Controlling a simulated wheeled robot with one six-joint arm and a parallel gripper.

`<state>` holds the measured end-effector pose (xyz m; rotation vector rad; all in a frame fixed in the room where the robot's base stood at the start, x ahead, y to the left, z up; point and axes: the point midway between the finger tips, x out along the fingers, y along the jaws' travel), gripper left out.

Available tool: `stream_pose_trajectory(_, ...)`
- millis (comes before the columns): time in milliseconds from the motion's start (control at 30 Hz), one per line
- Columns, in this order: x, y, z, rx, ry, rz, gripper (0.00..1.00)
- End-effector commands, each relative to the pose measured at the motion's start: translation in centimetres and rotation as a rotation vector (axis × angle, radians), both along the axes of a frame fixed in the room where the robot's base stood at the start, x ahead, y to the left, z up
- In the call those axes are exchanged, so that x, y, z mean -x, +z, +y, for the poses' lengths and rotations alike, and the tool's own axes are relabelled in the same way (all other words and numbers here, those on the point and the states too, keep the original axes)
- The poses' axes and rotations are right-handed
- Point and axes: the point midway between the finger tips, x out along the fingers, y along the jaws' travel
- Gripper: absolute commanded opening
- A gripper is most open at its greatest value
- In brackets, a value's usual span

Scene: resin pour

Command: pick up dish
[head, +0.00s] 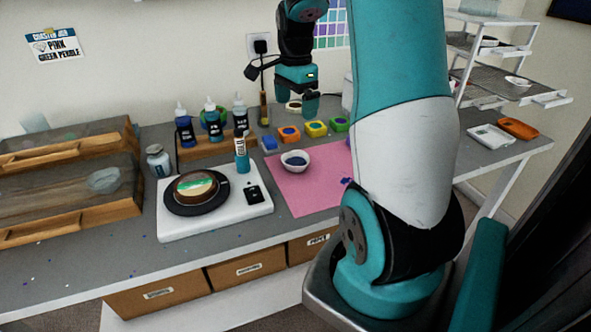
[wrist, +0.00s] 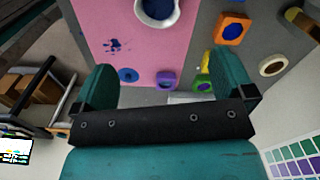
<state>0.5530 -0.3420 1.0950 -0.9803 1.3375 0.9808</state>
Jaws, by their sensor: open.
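A small white dish (head: 295,163) with dark blue contents sits upright on a pink mat (head: 310,190). In the wrist view the dish (wrist: 157,18) shows at the top edge, partly cut off. My gripper (head: 296,101) is raised at the back of the table, beyond the dish and near the wall. In the wrist view my gripper (wrist: 166,72) has its two teal fingers wide apart with nothing held between them. The dish is apart from the fingers.
Several coloured blocks (head: 289,133) stand behind the dish. A scale (head: 215,210) with a round coaster piece (head: 195,187) and a bottle rack (head: 216,150) stand left. Shelves (head: 505,75) stand right. A blue splash (wrist: 118,45) marks the mat.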

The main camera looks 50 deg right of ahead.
Motion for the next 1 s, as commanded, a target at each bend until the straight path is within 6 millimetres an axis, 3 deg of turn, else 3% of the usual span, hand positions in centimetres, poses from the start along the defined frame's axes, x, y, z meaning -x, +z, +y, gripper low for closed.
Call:
stream_pose_trajectory(500, 0.0, -10.3, 0.1, -0.003, -0.008, 0.005, 1.00)
stream_pose_trajectory(767, 0.1, -12.4, 0.2, -0.002, -0.007, 0.004, 1.00)
stream_pose_trajectory(1000, 0.2, -15.9, 0.3, -0.002, -0.007, 0.004, 1.00)
